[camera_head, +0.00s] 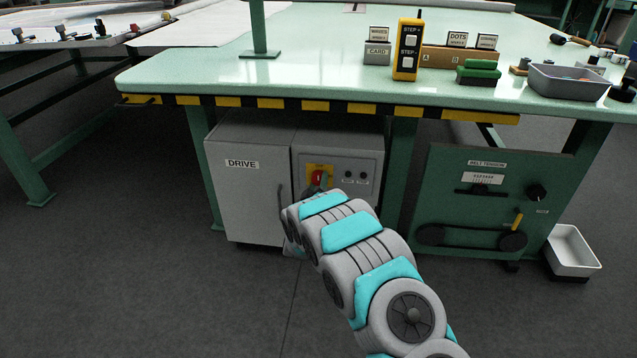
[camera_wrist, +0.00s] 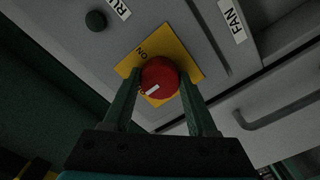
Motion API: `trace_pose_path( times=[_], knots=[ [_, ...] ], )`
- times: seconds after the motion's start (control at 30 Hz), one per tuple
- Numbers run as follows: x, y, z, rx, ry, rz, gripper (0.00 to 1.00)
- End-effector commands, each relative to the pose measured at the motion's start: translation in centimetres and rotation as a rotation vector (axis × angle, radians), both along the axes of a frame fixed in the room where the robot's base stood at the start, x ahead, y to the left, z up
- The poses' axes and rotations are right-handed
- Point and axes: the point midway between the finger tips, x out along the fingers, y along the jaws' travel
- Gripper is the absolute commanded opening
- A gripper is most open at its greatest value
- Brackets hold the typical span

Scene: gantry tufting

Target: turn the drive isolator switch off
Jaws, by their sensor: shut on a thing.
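The drive isolator switch is a red knob (camera_head: 317,177) on a yellow plate (camera_head: 326,168), on the grey drive cabinet (camera_head: 243,190) under the table. In the wrist view the red knob (camera_wrist: 162,72) shows close up, with a white mark at its lower left. The yellow plate (camera_wrist: 190,55) reads ON at the upper left. Another label beside the white mark is mostly hidden by the knob and a finger. My gripper (camera_wrist: 160,79) is shut on the knob, one green finger on each side. In the head view my arm hides the fingers.
Two small dark round fittings sit right of the switch in the head view. A dark door handle (camera_head: 282,203) is left of it. The table edge with yellow and black stripes (camera_head: 270,103) overhangs above. The green belt tension panel (camera_head: 480,205) stands to the right.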

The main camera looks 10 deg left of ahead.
Motion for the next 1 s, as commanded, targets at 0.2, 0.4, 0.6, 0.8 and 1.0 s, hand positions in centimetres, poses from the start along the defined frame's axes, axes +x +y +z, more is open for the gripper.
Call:
trace_pose_path(
  times=[0.2,0.4,0.6,0.8,1.0],
  knots=[
    [0.1,0.1,0.3,0.000,-0.005,0.002,0.59],
    [0.0,0.1,0.2,0.001,-0.003,0.001,0.81],
    [0.0,0.1,0.1,0.001,-0.002,0.001,0.88],
    [-0.4,0.1,0.0,0.000,0.000,0.001,0.88],
    [-2.6,0.2,0.0,-0.001,-0.001,0.001,0.88]
  ],
)
